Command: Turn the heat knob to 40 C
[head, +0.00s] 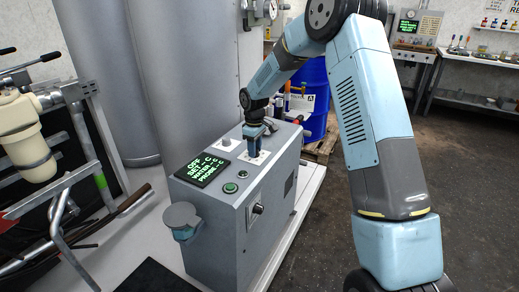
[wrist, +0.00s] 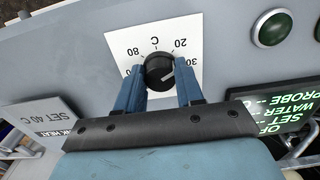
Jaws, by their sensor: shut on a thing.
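The black heat knob (wrist: 158,70) sits on a white dial plate (wrist: 125,45) in the wrist view. The readable dial marks are 80, C, 20 and 30; others are covered. A short pale pointer line shows on the knob's right side, roughly towards the 30 side. My gripper (wrist: 160,80) has its two blue fingers closed on either side of the knob. In the head view my gripper (head: 254,140) reaches down onto the top of the grey control box (head: 222,225), hiding the knob. The box's display (head: 203,168) reads OFF, with dashes for set, water and probe.
A card reading SET 40 C (wrist: 45,118) lies left in the wrist view. A blue drum (head: 312,100) stands behind; pipework stands left.

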